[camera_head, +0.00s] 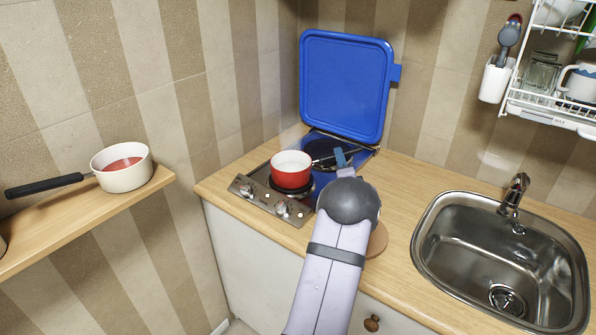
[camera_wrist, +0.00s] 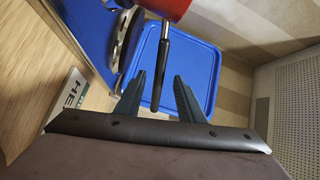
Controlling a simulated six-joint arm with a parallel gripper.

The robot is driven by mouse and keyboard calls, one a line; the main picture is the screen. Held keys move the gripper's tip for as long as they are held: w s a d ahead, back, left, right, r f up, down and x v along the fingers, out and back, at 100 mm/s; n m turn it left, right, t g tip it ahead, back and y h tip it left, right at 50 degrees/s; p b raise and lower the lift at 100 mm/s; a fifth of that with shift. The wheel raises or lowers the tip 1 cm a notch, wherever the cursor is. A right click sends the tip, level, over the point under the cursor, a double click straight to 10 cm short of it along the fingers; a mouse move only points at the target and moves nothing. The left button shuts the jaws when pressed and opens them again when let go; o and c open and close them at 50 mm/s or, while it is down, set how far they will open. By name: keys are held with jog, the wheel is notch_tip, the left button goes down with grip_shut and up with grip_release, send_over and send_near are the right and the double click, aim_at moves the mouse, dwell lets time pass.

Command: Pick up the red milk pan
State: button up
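The red milk pan (camera_head: 291,179) stands upright on the hob (camera_head: 267,195), with a white inside and a dark handle pointing right towards my gripper. In the wrist view, part of the red pan (camera_wrist: 166,7) shows at the top, and its black handle (camera_wrist: 161,55) runs down between my fingers. My gripper (camera_wrist: 158,76) is open, with a finger on each side of the handle and visible gaps to both. In the head view, my gripper (camera_head: 341,159) is at the handle's end, and my arm hides part of it.
The blue hob lid (camera_head: 345,88) stands raised behind the hob. A cream pan (camera_head: 128,178) with a red inside sits on the left shelf (camera_head: 88,218). A sink (camera_head: 470,250) is at right, below a dish rack (camera_head: 550,115).

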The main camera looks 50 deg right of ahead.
jog(key=shift+d, duration=0.1)
jog(key=shift+p+x, duration=1.05)
jog(key=shift+x, duration=1.45)
jog(key=shift+f, duration=0.1)
grip_shut()
jog(key=shift+r, duration=0.2)
